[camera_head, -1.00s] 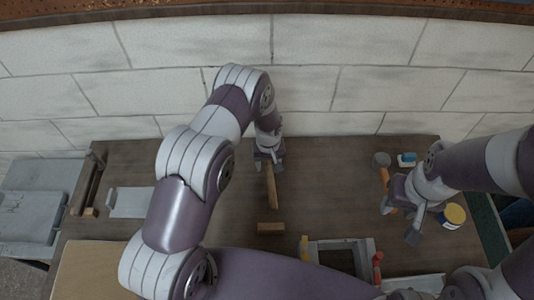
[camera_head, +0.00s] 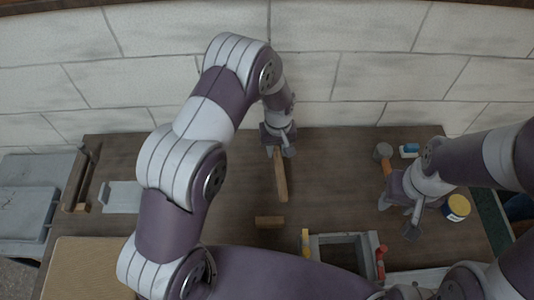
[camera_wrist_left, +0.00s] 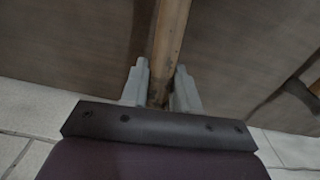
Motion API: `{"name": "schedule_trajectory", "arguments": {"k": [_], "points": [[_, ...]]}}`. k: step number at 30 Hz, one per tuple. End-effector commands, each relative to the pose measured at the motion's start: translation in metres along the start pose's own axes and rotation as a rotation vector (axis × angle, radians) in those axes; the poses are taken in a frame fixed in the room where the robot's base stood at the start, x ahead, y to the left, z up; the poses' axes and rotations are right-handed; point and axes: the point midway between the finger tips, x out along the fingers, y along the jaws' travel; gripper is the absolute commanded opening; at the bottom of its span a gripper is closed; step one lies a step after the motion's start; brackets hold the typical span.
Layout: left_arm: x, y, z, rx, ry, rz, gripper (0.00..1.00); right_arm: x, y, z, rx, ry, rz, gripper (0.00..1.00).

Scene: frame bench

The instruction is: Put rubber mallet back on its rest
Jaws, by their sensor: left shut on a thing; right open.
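The rubber mallet (camera_head: 383,152) lies at the right of the bench in the head view, with a grey head and an orange handle. My right gripper (camera_head: 398,216) is open beside the handle's near end; the hand hides part of the handle, and I cannot tell whether they touch. My left gripper (camera_head: 279,150) is shut on a long wooden bar (camera_head: 281,182) at the back middle of the bench. The bar (camera_wrist_left: 168,45) runs between the fingers (camera_wrist_left: 160,85) in the left wrist view. I cannot tell which thing is the mallet's rest.
A small wooden block (camera_head: 269,221) lies nearer me on the bench (camera_head: 330,180). A grey open frame (camera_head: 343,240) stands at the front. A blue-and-white item (camera_head: 409,150) and a yellow-rimmed tin (camera_head: 457,206) are at the right. A pale plate (camera_head: 121,196) lies left. The wall closes the back.

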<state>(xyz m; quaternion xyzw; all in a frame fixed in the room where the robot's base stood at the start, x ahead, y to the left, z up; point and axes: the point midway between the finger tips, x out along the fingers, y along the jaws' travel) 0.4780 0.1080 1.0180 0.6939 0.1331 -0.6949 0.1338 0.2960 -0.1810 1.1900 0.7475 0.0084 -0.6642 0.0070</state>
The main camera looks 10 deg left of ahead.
Motion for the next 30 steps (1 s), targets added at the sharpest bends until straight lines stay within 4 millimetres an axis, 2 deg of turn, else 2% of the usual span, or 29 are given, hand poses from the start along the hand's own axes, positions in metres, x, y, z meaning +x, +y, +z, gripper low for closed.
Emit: {"name": "schedule_trajectory", "arguments": {"k": [1, 3, 10, 11, 13, 15, 17, 19, 22, 23, 24, 26, 30], "points": [[-0.003, 0.01, 0.007, 0.005, 0.005, 0.003, 0.0, 0.011, 0.0, 0.001, 0.0, 0.0, 0.0, 0.43], [-0.013, 0.023, 0.018, 0.005, 0.006, 0.004, 0.0, 0.018, 0.0, 0.002, 0.0, 0.0, 0.0, 0.43], [-0.042, 0.053, 0.047, 0.002, 0.001, 0.003, 0.0, 0.029, 0.0, 0.003, 0.0, 0.0, 0.0, 0.43], [-0.048, 0.055, 0.049, 0.002, -0.006, 0.003, 0.0, 0.026, 0.0, 0.003, 0.0, 0.0, 0.0, 0.43], [-0.065, 0.057, 0.057, 0.006, -0.035, 0.002, 0.0, 0.006, 0.0, 0.001, 0.0, 0.0, 0.0, 0.43], [-0.079, 0.056, 0.072, 0.008, -0.066, 0.0, 0.0, -0.022, 0.0, -0.003, 0.0, 0.0, 0.0, 0.43], [-0.083, 0.055, 0.086, 0.009, -0.089, 0.001, 0.0, -0.044, 0.0, -0.006, 0.0, 0.001, 0.0, 0.43], [-0.083, 0.054, 0.102, 0.02, -0.114, 0.001, 0.0, -0.064, 0.0, -0.008, 0.0, 0.001, 0.0, 0.43], [-0.075, 0.054, 0.122, 0.045, -0.15, 0.001, 0.0, -0.08, 0.0, -0.01, 0.0, 0.001, 0.0, 0.43], [-0.063, 0.056, 0.127, 0.063, -0.174, 0.0, 0.0, -0.076, 0.0, -0.009, 0.0, 0.001, 0.0, 0.43], [-0.055, 0.058, 0.123, 0.081, -0.192, 0.002, 0.0, -0.067, 0.0, -0.008, 0.0, 0.001, 0.0, 0.43], [-0.047, 0.052, 0.117, 0.092, -0.212, 0.001, 0.0, -0.059, 0.0, -0.007, 0.0, 0.0, 0.0, 0.43], [-0.019, 0.019, 0.094, 0.092, -0.219, 0.001, 0.0, -0.036, 0.0, -0.004, 0.0, -0.001, 0.0, 0.43]]}}
